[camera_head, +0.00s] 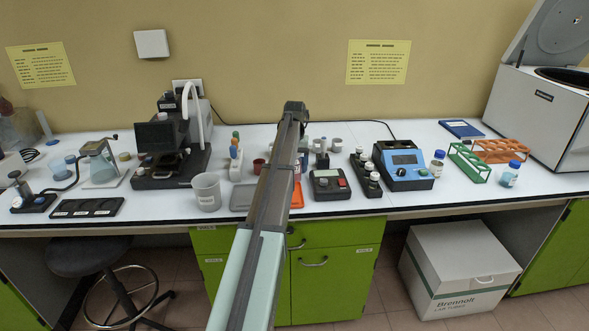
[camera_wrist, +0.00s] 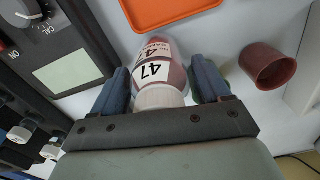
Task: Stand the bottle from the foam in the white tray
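In the wrist view a bottle (camera_wrist: 158,70) with a white ribbed cap, a pinkish body and a white label reading 47 lies between the two blue fingers of my gripper (camera_wrist: 162,78). I cannot make out the foam or the white tray for certain.
A red-brown cup (camera_wrist: 270,66) stands right of the bottle in the wrist view, an orange tray (camera_wrist: 165,12) beyond it, and a grey meter (camera_wrist: 75,72) at left. Small capped bottles (camera_wrist: 22,132) stand at lower left. A beaker (camera_head: 207,192) and blue device (camera_head: 403,165) flank my arm.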

